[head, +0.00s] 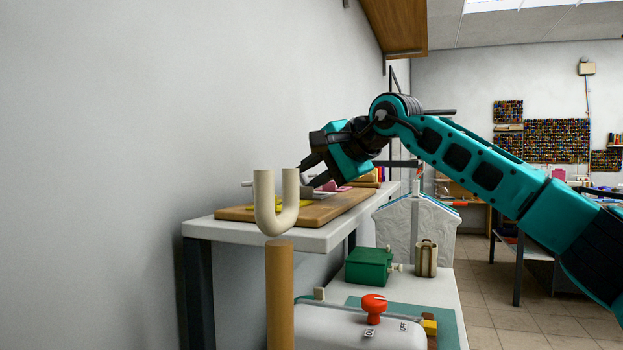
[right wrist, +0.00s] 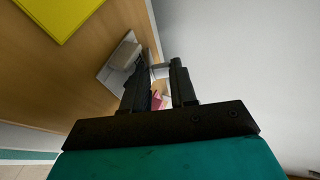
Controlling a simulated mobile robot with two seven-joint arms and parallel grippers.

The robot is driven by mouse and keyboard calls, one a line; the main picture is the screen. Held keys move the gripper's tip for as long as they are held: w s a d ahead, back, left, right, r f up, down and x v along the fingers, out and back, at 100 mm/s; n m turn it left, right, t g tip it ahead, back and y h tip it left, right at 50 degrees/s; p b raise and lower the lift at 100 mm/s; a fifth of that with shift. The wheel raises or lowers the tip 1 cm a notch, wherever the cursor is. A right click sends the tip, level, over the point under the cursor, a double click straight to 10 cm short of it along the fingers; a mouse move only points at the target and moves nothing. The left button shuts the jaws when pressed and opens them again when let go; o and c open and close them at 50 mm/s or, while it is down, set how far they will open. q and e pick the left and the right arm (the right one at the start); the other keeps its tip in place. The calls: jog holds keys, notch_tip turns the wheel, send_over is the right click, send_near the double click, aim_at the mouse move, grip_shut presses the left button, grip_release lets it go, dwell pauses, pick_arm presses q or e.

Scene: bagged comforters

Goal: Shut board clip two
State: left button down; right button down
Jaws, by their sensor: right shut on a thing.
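A wooden board (head: 325,208) lies on the white shelf, with a yellow sheet (head: 291,203) on it. My right gripper (head: 304,176) reaches down over the board from the right. In the right wrist view a grey clip (right wrist: 122,56) with a pale base sits at the board's edge, just left of the fingertips. My right gripper (right wrist: 158,72) is shut on a thin grey part that looks like this clip's lever, with a gap between the fingers. The fingers hide part of the clip, and its number does not show. My left gripper is out of view.
The white shelf (head: 318,235) stands against the wall on the left. A cream U-shaped holder (head: 265,215) on a wooden post rises in front. Below are a green box (head: 368,266) and a red knob (head: 374,308). Pink things (head: 330,186) lie behind the gripper.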

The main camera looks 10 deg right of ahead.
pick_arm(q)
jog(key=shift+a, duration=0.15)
pick_arm(e)
jog(key=c, duration=1)
grip_release()
jog(key=shift+o, duration=0.2)
